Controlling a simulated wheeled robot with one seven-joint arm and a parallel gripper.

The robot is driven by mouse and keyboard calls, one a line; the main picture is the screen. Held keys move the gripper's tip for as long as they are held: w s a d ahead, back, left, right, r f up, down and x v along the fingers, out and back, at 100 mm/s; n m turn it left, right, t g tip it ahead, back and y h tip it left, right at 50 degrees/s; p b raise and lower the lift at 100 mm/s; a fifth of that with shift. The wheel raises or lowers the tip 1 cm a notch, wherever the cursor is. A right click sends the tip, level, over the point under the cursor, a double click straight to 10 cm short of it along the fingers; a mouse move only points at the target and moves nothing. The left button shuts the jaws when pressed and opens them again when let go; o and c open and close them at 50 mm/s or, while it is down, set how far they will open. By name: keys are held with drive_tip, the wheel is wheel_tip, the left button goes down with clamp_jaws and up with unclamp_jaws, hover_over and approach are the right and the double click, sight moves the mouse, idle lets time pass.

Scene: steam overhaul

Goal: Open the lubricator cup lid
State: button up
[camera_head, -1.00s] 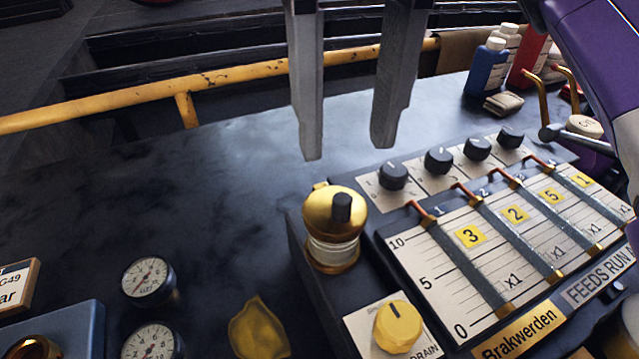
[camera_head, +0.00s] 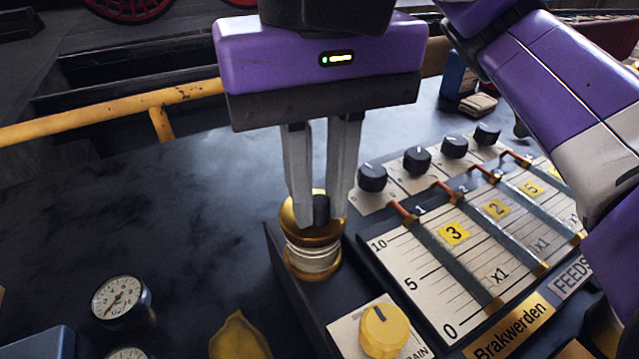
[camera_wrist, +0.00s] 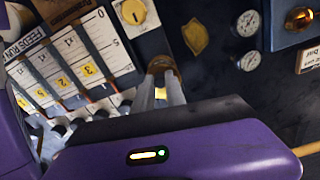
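The lubricator cup (camera_head: 313,258) stands upright at the left end of the dark lubricator box, with a pale ribbed band below its top. My gripper (camera_head: 319,218) points down from above, with one grey finger on each side of the knob. The fingers are drawn close and appear to touch the knob. In the wrist view, the fingertips (camera_wrist: 163,75) reach the brass top of the cup, and they hide much of the lid.
Right of the cup is a scale panel (camera_head: 435,270) with several slanted glass tubes and a row of black knobs behind. A yellow drain knob (camera_head: 385,331) is in front. Pressure gauges (camera_head: 122,301) and a yellow cloth-like piece (camera_head: 239,338) lie left. A yellow rail (camera_head: 110,108) runs behind.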

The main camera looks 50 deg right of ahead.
clamp_jaws()
drive_tip(key=shift+r, duration=0.1)
drive_tip(key=w+g+y+p, duration=0.1)
drive_tip(key=g, duration=0.1)
drive_tip(key=r+g+p, duration=0.1)
drive_tip(key=shift+w+d+r+g+y+p, duration=0.3)
drive_tip(key=shift+w+d+g+y+p, duration=0.05)
drive_tip(key=shift+d+g+y, duration=0.05)
drive_tip(key=g+p, duration=0.1)
drive_tip(key=w+g+y, duration=0.1)
drive_tip(key=g+p, duration=0.1)
drive_tip(key=shift+w+d+r+g+p, duration=0.3)
drive_tip(key=shift+w+d+r+p, duration=0.05)
drive_tip(key=shift+w, duration=0.05)
drive_tip(key=w+g+y+p, duration=0.1)
drive_tip(key=g+p, duration=0.1)
drive_tip(key=p, duration=0.3)
drive_tip(key=w+d+g+y+p, duration=0.1)
drive_tip(key=g+p, duration=0.2)
drive_tip(key=p, duration=0.3)
drive_tip(key=w+f+g+y+p, duration=0.1)
drive_tip(key=w+g+p, duration=0.1)
drive_tip(key=p, duration=0.4)
drive_tip(key=shift+d+g+y, duration=0.3)
drive_tip(key=shift+d+g, duration=0.05)
drive_tip(key=shift+g, duration=0.05)
drive_tip(key=shift+f+p, duration=0.25)
drive_tip(key=shift+p, duration=0.1)
